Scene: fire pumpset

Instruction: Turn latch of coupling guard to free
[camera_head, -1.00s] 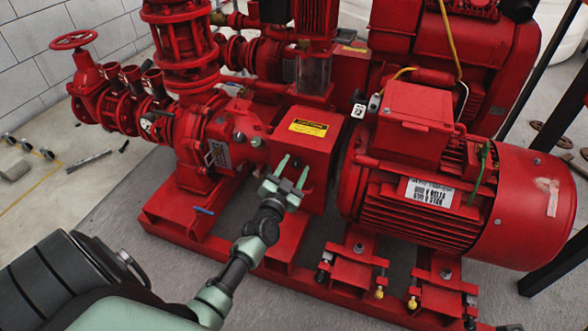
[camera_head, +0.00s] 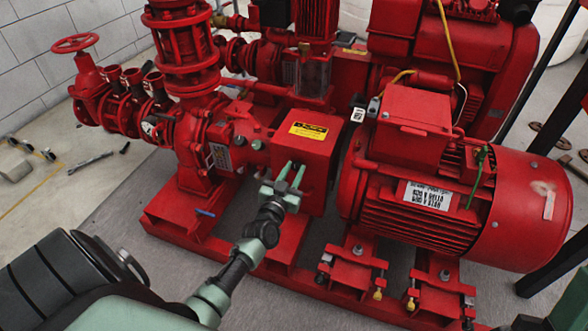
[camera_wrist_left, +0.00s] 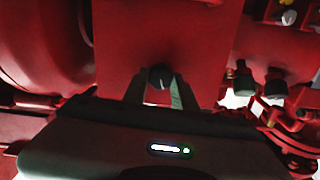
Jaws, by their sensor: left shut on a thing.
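The coupling guard (camera_head: 321,178) is a red box with a yellow label on top, between the pump and the motor. Its latch (camera_wrist_left: 160,76) is a small dark knob on the guard's face, seen in the left wrist view. My left gripper (camera_head: 295,166) reaches up to the guard's near face. Its two green fingers are shut on the latch, one on each side, as the left wrist view also shows (camera_wrist_left: 160,84). The fingers mostly hide the latch in the head view. I cannot tell the latch's exact angle. My right gripper is not in view.
The red motor (camera_head: 455,205) stands close to the right of the guard. The red pump casing (camera_head: 205,145) and its pipes stand to the left. The red base frame (camera_head: 225,238) runs below. Grey floor (camera_head: 110,205) lies open at the left.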

